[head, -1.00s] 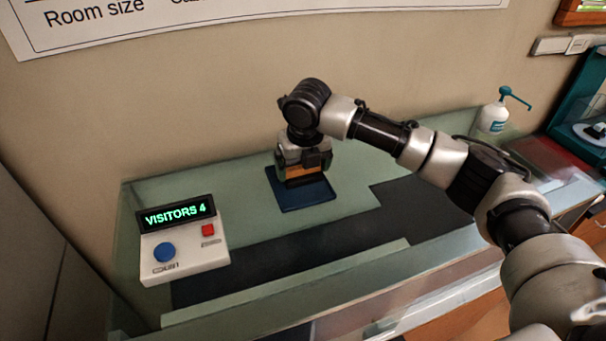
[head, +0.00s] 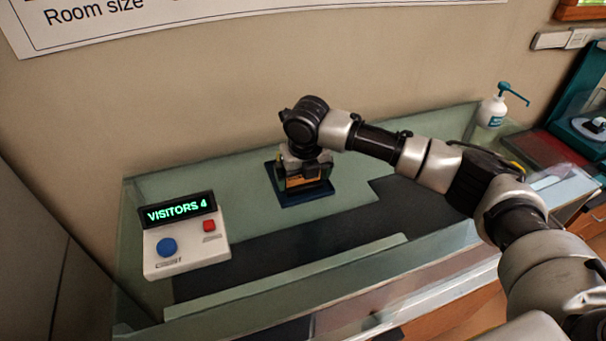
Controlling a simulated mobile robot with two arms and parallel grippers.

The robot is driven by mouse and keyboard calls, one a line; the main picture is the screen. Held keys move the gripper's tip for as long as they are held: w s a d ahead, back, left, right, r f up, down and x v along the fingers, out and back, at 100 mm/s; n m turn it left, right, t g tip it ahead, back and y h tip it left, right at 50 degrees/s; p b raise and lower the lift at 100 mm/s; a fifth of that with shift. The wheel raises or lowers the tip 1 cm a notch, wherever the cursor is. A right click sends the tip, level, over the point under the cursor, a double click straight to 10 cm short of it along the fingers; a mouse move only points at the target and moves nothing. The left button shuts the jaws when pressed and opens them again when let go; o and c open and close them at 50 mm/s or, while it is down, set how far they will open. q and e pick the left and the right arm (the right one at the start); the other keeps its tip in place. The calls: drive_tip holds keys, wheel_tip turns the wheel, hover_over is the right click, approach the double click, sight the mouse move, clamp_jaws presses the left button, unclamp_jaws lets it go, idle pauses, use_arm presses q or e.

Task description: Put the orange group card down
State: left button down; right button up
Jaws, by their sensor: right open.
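The orange group card (head: 298,182) shows as a small orange patch between the dark fingers of my right gripper (head: 306,184). The gripper points down over a dark blue tray (head: 315,198) on the glass counter. By its look the card is low, at or just above the tray; the fingers hide most of it, and I cannot tell whether it touches the tray. My right gripper is open around the card. My left gripper is not in view.
A white box (head: 187,258) with a "VISITORS 4" display, a blue button and a red button stands at the counter's left. A white pump bottle (head: 492,112) stands at the back right. The counter (head: 375,170) is clear around the tray.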

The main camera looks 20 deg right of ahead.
sight(305, 188)
wheel_tip(305, 188, up, 12)
drive_tip(key=s+b, duration=0.1)
drive_tip(key=b, duration=0.1)
drive_tip(key=shift+s, duration=0.4)
drive_tip(key=shift+r, duration=0.1)
